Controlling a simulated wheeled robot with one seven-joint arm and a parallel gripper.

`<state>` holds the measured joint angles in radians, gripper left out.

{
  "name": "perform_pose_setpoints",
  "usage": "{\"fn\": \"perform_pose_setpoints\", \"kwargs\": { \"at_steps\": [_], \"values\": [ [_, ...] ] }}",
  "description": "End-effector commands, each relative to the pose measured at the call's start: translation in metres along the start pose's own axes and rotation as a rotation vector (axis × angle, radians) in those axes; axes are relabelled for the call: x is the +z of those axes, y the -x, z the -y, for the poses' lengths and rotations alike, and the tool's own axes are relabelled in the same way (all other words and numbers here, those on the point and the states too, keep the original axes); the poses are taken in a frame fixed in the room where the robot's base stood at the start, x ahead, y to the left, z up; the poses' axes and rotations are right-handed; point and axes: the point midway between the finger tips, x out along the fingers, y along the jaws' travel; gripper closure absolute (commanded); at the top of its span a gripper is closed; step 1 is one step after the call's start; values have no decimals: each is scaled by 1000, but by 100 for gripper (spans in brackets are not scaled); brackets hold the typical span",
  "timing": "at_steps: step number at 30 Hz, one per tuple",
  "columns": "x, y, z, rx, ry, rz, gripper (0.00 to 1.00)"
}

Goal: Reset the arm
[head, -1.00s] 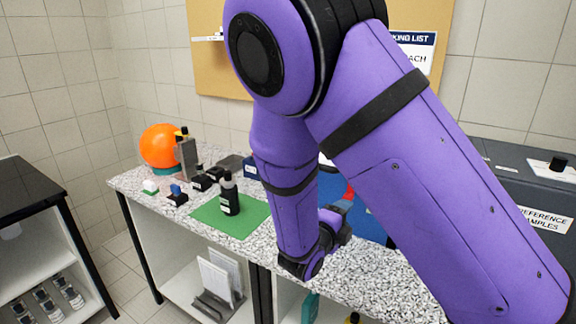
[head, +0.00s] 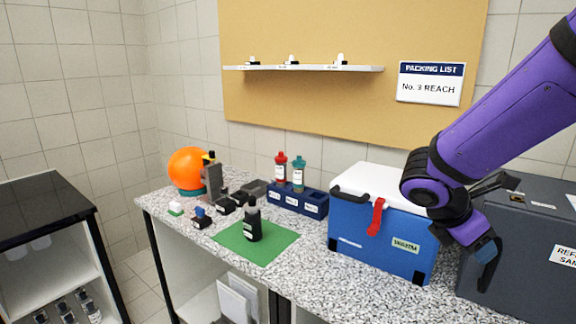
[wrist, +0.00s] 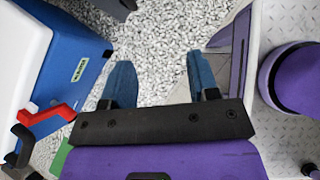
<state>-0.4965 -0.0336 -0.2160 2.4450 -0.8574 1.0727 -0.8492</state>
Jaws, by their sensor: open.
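My purple arm reaches in from the right in the head view. My gripper (head: 492,262) points downward in front of the gap between the blue cooler and the dark grey case. In the wrist view my gripper (wrist: 160,82) shows two blue-tipped fingers apart, with only speckled counter and floor behind them. Nothing is between the fingers.
A blue cooler (head: 375,247) with a white lid and red latch stands left of my gripper. A dark grey case (head: 535,235) is at the right. A black bottle (head: 252,222) stands on a green mat (head: 275,243). A rack (head: 285,199) holds red and teal bottles.

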Motion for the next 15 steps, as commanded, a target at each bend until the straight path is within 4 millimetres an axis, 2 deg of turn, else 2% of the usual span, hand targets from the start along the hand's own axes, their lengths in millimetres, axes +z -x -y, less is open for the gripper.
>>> {"fn": "perform_pose_setpoints", "kwargs": {
  "at_steps": [6, 15],
  "values": [
    [18, 16, 34, -29, -408, -196, 45],
    [32, 47, 75, -90, -946, -453, 45]
  ]
}}
